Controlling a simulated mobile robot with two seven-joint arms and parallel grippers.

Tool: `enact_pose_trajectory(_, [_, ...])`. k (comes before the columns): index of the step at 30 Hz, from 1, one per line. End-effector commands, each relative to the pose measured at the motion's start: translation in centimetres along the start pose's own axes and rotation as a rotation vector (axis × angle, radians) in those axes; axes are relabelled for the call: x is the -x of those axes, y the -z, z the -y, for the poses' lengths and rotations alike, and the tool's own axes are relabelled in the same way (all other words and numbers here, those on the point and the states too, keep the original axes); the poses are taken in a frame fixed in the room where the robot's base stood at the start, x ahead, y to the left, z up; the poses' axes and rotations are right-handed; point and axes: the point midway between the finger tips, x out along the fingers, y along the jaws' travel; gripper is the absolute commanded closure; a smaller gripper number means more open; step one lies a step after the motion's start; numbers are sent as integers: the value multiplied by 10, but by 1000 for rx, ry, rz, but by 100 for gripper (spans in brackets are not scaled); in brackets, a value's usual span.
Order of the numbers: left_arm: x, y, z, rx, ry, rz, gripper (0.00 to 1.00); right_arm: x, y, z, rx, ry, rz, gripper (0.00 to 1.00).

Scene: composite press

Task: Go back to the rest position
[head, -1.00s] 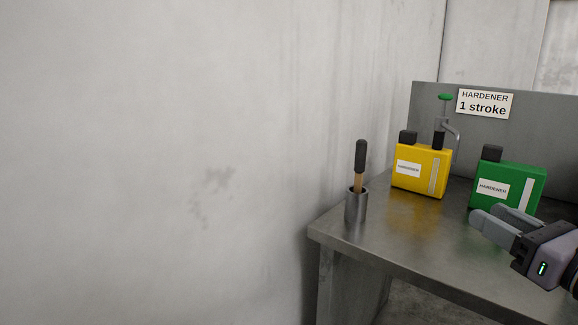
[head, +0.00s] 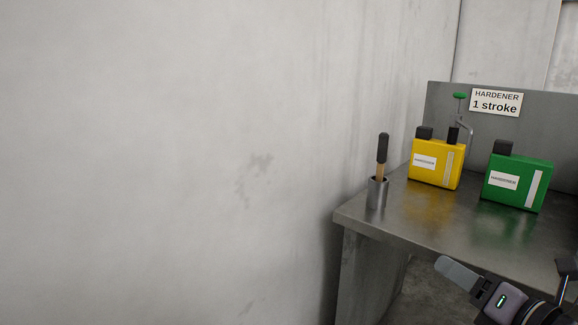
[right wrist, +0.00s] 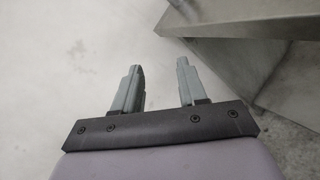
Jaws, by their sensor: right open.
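My right gripper (head: 458,275) is at the lower right of the head view, in front of the steel table's front edge and below the tabletop in the picture. In the right wrist view its two grey fingers (right wrist: 158,85) stand apart with nothing between them, over pale floor. My left gripper is not in view.
The steel table (head: 400,225) carries a metal cup (head: 377,194) with a dark-handled brush (head: 382,150), a yellow hardener can (head: 436,165) with a green-topped pump, and a green hardener can (head: 518,184). A table corner (right wrist: 225,30) is close right of the fingers. A bare wall fills the left.

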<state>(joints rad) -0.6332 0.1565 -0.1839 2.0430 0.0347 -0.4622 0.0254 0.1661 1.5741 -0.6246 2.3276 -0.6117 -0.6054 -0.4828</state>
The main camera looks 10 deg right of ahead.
Motion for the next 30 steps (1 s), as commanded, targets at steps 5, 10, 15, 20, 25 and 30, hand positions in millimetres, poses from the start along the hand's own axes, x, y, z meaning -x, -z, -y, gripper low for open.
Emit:
enact_pose_trajectory(5, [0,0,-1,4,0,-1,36,-10,61,15,-388,49,-63,58])
enact_pose_trajectory(10, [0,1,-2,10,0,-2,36,-12,115,28,-757,122,-98,58])
enact_pose_trajectory(15, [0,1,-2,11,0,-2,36,-6,168,39,-1128,217,-106,58])
enact_pose_trajectory(20, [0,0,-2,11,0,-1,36,6,218,48,-1482,322,-83,58])
enact_pose_trajectory(25, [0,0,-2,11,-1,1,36,26,268,58,-1849,447,-16,58])
enact_pose_trajectory(30, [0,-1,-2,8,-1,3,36,47,310,64,-2159,557,84,58])
